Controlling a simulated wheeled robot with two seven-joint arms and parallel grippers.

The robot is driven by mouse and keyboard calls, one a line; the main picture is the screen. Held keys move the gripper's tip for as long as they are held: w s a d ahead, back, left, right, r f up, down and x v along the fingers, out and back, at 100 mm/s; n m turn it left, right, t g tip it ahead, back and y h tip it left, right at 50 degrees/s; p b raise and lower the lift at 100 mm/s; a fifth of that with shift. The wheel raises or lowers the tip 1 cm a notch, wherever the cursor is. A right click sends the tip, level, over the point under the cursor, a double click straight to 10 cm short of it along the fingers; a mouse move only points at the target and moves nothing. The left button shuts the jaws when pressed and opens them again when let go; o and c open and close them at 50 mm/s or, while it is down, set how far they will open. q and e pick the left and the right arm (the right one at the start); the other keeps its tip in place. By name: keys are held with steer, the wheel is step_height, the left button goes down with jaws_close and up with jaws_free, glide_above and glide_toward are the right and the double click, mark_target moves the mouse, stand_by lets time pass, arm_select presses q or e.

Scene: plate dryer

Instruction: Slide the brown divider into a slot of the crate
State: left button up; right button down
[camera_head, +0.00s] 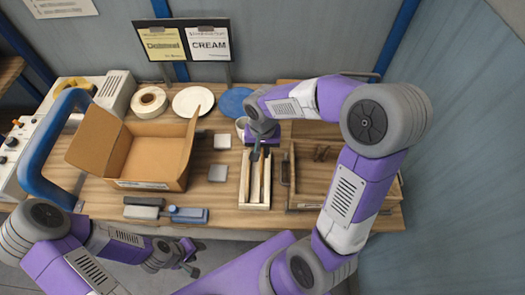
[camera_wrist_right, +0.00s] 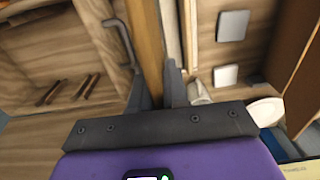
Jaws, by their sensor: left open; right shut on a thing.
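My right gripper (camera_head: 262,150) points down over the far end of a narrow pale-wood crate (camera_head: 245,192) with long slots. In the right wrist view, its fingers (camera_wrist_right: 155,95) are shut on the brown divider (camera_wrist_right: 149,45), a long flat strip. The pale slats of the crate (camera_wrist_right: 173,35) show beside the divider. How far the divider is inside a slot is hidden by the gripper and the view angle. My left gripper (camera_head: 190,262) is open and empty, low in front of the table's near edge.
A wooden tray (camera_head: 303,207) with a dark handle and small brown pegs stands right of the crate. An open cardboard box (camera_head: 150,184) stands left, with pale square blocks (camera_head: 218,173) between. Dark and blue tools (camera_head: 188,215) lie at the front edge. Plates (camera_head: 193,100) lie behind.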

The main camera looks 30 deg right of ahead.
steer(key=shift+r+p, duration=0.75)
steer(key=shift+r, duration=0.6)
